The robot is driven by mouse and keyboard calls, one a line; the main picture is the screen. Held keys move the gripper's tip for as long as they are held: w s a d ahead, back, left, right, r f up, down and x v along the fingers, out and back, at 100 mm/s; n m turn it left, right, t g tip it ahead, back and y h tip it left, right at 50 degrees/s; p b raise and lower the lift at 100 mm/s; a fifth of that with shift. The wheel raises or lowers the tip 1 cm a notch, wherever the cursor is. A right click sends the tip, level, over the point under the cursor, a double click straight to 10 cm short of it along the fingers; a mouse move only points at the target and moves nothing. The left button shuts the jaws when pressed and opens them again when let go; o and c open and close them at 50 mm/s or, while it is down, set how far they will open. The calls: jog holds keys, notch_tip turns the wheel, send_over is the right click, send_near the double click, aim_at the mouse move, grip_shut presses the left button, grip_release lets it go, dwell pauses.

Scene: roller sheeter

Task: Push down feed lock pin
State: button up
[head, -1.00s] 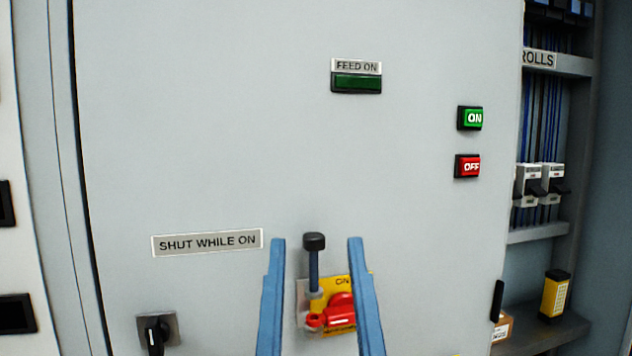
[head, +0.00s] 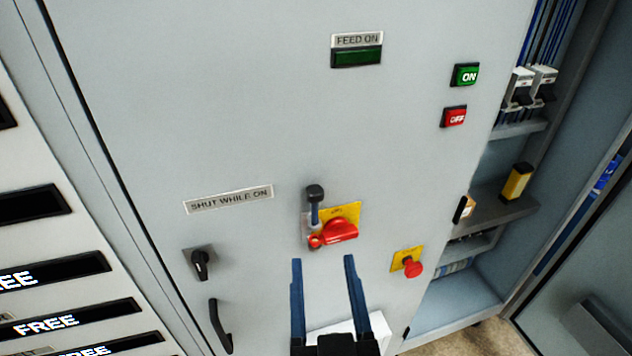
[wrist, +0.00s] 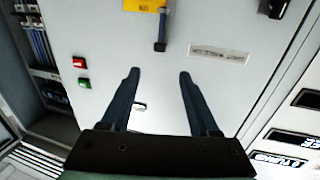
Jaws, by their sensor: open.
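The feed lock pin (head: 314,212) stands upright at the cabinet door, with a black knob on top and a blue-grey shaft. Its lower end meets a bracket beside a red rotary handle (head: 338,232) on a yellow plate (head: 349,212). My gripper (head: 323,260) is open and empty, its two blue fingers apart, below the pin and handle in the head view. The upside-down wrist view shows the pin (wrist: 160,32) beyond the gap between my fingertips (wrist: 157,74), not touching them. How deep the pin sits in its bracket is unclear.
The grey door (head: 240,110) carries a dark FEED ON lamp (head: 357,56), a green ON button (head: 466,75), a red OFF button (head: 454,117), a red mushroom button (head: 413,268), a black key switch (head: 200,263) and a black door handle (head: 220,327). An open bay is at right.

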aim_at(315, 198)
jog(key=w, duration=0.3)
jog(key=w+b, duration=0.1)
jog(key=w, duration=0.3)
jog(key=w+a, duration=0.1)
jog(key=w, duration=0.3)
jog(key=shift+w+r+b, duration=0.1)
jog(key=shift+w+b, duration=0.15)
jog(key=shift+b, duration=0.1)
jog(key=shift+w, duration=0.65)
grip_shut()
dwell(0.6)
